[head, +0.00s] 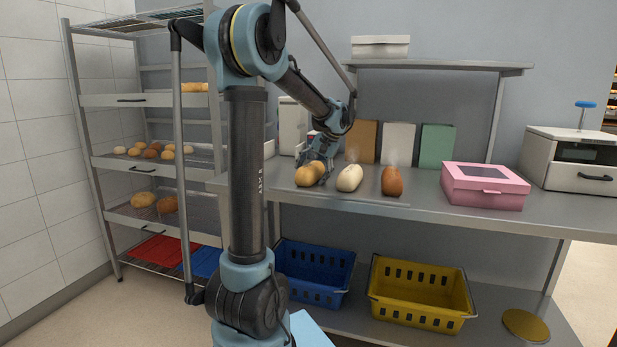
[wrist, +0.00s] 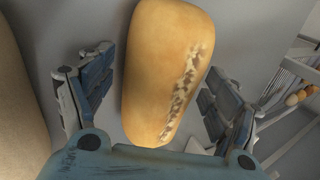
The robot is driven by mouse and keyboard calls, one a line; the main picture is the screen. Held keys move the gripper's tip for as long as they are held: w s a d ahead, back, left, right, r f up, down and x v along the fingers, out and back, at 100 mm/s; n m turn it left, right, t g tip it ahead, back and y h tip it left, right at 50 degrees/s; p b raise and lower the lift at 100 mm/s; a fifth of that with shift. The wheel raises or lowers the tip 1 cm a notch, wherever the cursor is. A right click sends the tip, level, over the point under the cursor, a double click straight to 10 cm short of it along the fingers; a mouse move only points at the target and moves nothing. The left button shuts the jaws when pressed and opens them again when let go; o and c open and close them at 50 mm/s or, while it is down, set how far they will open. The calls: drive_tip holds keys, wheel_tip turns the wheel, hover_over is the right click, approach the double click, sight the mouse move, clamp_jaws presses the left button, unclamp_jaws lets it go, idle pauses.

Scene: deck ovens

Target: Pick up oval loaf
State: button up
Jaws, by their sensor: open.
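A golden oval loaf (wrist: 160,70) with a pale, floury split along its top lies between the two fingers of my gripper (wrist: 158,66) in the wrist view. The gripper is open, one finger on each side of the loaf, with a visible gap on both sides. In the head view my gripper (head: 320,168) is low over the golden bread (head: 306,176) at the left of the group on the counter, and its fingers partly cover it. Whether the fingertips reach below the loaf's top is hard to tell.
A pale loaf (head: 349,178) lies close to the right, then a brown loaf (head: 392,182). A pink box (head: 485,187) stands further right on the counter. Upright boards (head: 398,143) stand behind the loaves. Blue (head: 313,272) and yellow (head: 420,293) crates sit below.

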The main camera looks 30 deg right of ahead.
drive_tip(key=shift+c, duration=0.6)
drive_tip(key=c, duration=1.2)
drive_tip(key=shift+o, duration=0.2)
